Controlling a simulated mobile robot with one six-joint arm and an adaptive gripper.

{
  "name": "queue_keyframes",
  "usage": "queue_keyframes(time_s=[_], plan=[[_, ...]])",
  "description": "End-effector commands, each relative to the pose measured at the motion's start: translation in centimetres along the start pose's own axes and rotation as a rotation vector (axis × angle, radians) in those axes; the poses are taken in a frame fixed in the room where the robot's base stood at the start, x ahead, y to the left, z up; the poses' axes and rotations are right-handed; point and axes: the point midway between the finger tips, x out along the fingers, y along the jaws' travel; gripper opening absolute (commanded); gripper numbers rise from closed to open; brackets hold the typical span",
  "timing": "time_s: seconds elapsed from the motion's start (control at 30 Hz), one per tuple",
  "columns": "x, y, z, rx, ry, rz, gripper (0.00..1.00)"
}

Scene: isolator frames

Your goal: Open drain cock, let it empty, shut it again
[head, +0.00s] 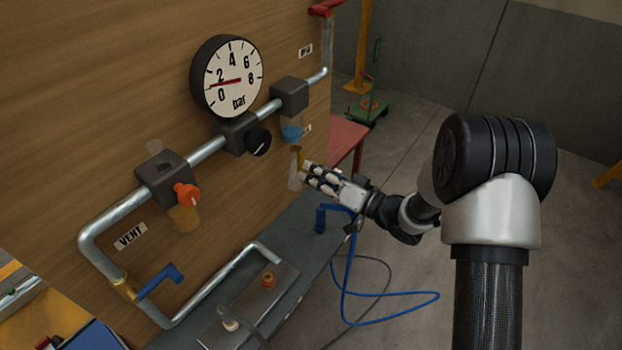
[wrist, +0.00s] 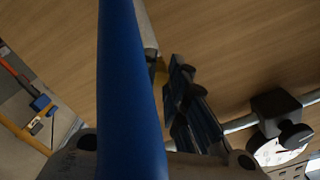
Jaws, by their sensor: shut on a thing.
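In the wrist view a small yellow part (wrist: 158,70) shows beside my ribbed finger (wrist: 186,105). A wide blue band (wrist: 128,90) covers much of that view and hides the other finger.
The gauge (head: 233,76) needle points between 0 and 2. An orange knob (head: 186,194), a blue lever (head: 160,281) and a red handle (head: 324,9) are on the pipework. A blue hose (head: 348,285) loops below my gripper. A red table (head: 348,136) stands behind.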

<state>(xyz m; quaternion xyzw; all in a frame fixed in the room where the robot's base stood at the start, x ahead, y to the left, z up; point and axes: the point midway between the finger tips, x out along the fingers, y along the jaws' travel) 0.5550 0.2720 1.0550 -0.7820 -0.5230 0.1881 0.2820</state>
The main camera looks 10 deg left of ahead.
Motion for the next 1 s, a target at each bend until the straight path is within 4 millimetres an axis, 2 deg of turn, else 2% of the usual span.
queue_keyframes(time_s=[0.3, 0.8, 0.83, 1.0], plan=[[-0.05, 0.54, -0.15, -0.102, -0.003, 0.003, 0.0], [-0.05, 0.59, -0.23, -0.117, -0.003, 0.004, 0.0], [-0.05, 0.59, -0.23, -0.117, -0.003, 0.004, 0.14], [-0.08, 0.6, -0.23, -0.116, -0.003, 0.004, 0.25]])
